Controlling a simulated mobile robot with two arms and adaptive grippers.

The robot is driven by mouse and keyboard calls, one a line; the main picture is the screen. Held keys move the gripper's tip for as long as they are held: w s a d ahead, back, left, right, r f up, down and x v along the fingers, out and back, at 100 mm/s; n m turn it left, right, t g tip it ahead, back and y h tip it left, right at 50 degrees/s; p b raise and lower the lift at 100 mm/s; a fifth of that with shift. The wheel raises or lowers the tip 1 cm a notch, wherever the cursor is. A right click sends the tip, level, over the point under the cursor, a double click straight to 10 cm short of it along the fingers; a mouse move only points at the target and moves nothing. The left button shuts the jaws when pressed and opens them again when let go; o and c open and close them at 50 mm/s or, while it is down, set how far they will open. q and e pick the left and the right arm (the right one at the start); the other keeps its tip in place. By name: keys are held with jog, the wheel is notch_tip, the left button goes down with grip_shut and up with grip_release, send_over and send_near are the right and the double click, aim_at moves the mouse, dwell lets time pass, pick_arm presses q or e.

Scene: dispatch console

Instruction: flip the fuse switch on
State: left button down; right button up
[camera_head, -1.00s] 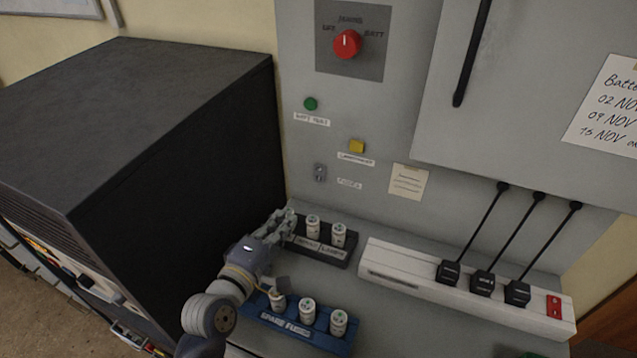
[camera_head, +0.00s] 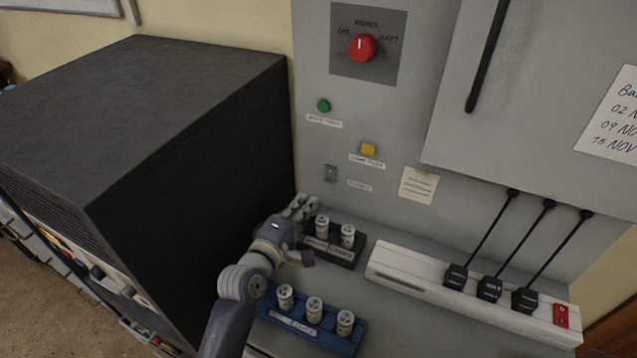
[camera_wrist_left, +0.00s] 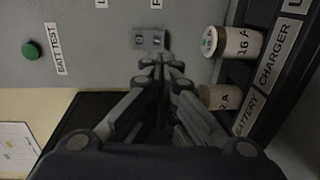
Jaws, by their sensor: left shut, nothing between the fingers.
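The fuse switch (camera_head: 330,174) is a small grey switch on the grey wall panel, left of a small label and below the yellow button. It also shows in the left wrist view (camera_wrist_left: 150,40), just beyond the fingertips. Its lever position is too small to tell. My left gripper (camera_head: 303,204) is shut and empty, below and a little left of the switch, beside the back fuse holder. In the left wrist view its fingers (camera_wrist_left: 158,76) point at the switch, and a gap seems to remain. My right gripper is out of view.
A dark holder (camera_head: 340,256) with two fuses stands right of my gripper. A blue spare-fuse holder (camera_head: 300,330) is in front. A black cabinet (camera_head: 200,190) rises close on the left. A white power strip (camera_head: 410,270) lies to the right.

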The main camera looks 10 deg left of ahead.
aim_at(324, 180)
pick_arm(q)
jog(key=p+x, duration=0.1)
jog(key=x, duration=0.5)
jog(key=shift+w+r, duration=0.1)
jog(key=shift+w, duration=0.2)
jog(key=shift+w+d+p, duration=0.15)
jog(key=shift+w+p, duration=0.2)
jog(key=shift+w, duration=0.3)
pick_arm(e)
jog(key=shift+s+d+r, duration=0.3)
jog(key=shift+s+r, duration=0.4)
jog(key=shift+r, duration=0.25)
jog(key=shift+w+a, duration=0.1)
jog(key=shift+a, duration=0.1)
pick_arm(q)
jog(key=shift+f, duration=0.3)
jog(key=b, duration=0.2)
jog(key=shift+w+f+t+b, duration=0.25)
jog(key=shift+f+t+b, duration=0.05)
jog(key=shift+b, duration=0.05)
jog(key=shift+d+r, duration=0.1)
jog(key=shift+r, duration=0.2)
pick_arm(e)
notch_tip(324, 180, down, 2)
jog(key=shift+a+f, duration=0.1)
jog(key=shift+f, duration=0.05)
